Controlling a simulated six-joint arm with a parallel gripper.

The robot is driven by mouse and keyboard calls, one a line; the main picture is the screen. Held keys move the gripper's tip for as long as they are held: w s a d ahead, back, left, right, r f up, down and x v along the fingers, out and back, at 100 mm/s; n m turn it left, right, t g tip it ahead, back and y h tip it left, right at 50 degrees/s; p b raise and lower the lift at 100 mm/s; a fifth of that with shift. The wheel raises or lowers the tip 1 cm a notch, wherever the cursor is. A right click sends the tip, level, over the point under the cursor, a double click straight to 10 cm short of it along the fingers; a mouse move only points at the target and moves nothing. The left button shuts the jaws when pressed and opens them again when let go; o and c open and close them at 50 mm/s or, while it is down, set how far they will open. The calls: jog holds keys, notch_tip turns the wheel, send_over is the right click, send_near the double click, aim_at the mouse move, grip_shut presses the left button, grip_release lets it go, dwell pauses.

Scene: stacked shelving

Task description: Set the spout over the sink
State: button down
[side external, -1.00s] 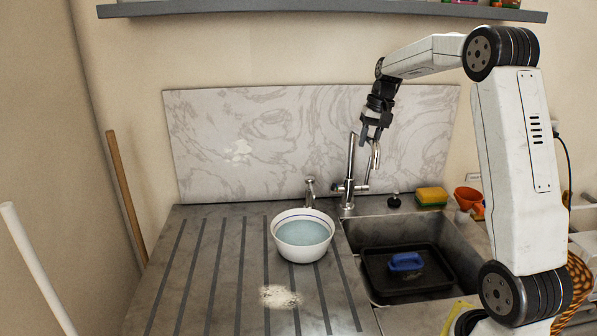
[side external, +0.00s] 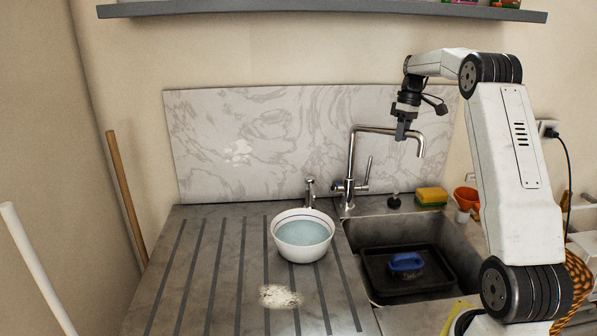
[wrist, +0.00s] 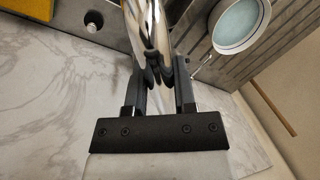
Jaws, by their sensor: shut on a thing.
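The chrome tap's spout (side external: 382,129) runs from its upright pipe toward the right, with its downturned end hanging high over the back part of the sink (side external: 425,231) as seen in the side view. How far forward the end reaches is hard to tell. My gripper (side external: 402,131) is shut on the spout near its outer end. In the wrist view the shiny spout (wrist: 148,25) passes between the two dark fingers of my gripper (wrist: 159,77). The tap's lever (side external: 368,172) stands upright beside the pipe.
A white bowl of water (side external: 302,255) stands on the grooved drainboard left of the sink. A dark tray (side external: 385,287) with a blue brush (side external: 406,262) lies in the sink. A marble backsplash (side external: 270,140) is close behind.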

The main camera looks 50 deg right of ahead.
jog(key=shift+d+n, duration=0.3)
jog(key=shift+d, duration=0.15)
jog(key=shift+r, duration=0.1)
jog(key=shift+c, duration=2.2)
grip_release()
notch_tip(320, 180, up, 8)
jog(key=d, duration=0.1)
jog(key=shift+d+f, duration=0.25)
